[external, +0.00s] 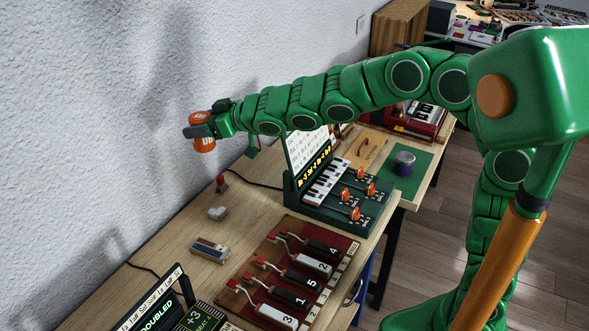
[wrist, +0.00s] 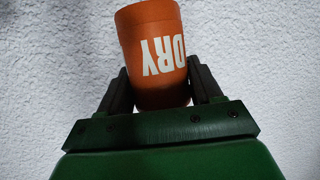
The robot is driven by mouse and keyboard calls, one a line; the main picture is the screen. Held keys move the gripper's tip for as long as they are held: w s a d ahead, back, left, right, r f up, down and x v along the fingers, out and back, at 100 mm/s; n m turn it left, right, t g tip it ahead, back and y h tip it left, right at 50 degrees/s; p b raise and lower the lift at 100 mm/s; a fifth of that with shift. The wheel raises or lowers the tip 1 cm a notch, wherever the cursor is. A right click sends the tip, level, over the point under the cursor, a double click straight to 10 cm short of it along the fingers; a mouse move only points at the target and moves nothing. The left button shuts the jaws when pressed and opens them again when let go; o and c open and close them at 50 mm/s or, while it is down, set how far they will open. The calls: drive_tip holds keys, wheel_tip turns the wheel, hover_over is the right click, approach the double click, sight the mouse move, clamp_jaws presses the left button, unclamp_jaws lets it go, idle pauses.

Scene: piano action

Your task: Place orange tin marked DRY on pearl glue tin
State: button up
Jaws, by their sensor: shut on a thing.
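The orange tin (external: 204,145) with white lettering is held up in the air at the left, in front of the white wall. In the wrist view the tin (wrist: 155,35) shows DRY upside down. My gripper (external: 198,130) is shut on it, with one dark finger on each side in the wrist view (wrist: 160,84).
A green keyboard unit (external: 340,190) with a raised panel and orange knobs stands between. A red-brown board (external: 290,275) with numbered handles lies nearer. A red keyboard box (external: 415,118) is behind the green mat (external: 412,186). The wall (external: 90,120) is close to my gripper.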

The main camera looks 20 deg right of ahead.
drive_tip(key=w+d+r+m+t+h, duration=0.1)
drive_tip(key=w+d, duration=0.5)
drive_tip(key=d, duration=0.6)
drive_tip(key=w+d+m+t+h, duration=0.15)
drive_tip(key=w+d, duration=0.35)
drive_tip(key=d, duration=0.7)
drive_tip(key=w+d+r+m+t+h, duration=0.15)
drive_tip(key=w+d, duration=0.45)
drive_tip(key=d, duration=0.6)
drive_tip(key=s+d+f+m+t+h, duration=0.1)
drive_tip(key=s+d+f, duration=0.15)
drive_tip(key=d, duration=0.85)
drive_tip(key=s+d+f+m+h, duration=0.1)
drive_tip(key=s+d+m, duration=0.15)
drive_tip(key=d, duration=0.85)
drive_tip(key=s+d+f+t+h, duration=0.1)
drive_tip(key=s+d+f+h, duration=0.15)
drive_tip(key=d, duration=0.85)
hover_over(405, 156)
drive_tip(key=shift+y, duration=0.45)
wheel_tip(405, 156, down, 28)
drive_tip(key=shift+s+r, duration=0.15)
drive_tip(key=shift+r, duration=0.1)
drive_tip(key=shift+f, duration=1.25)
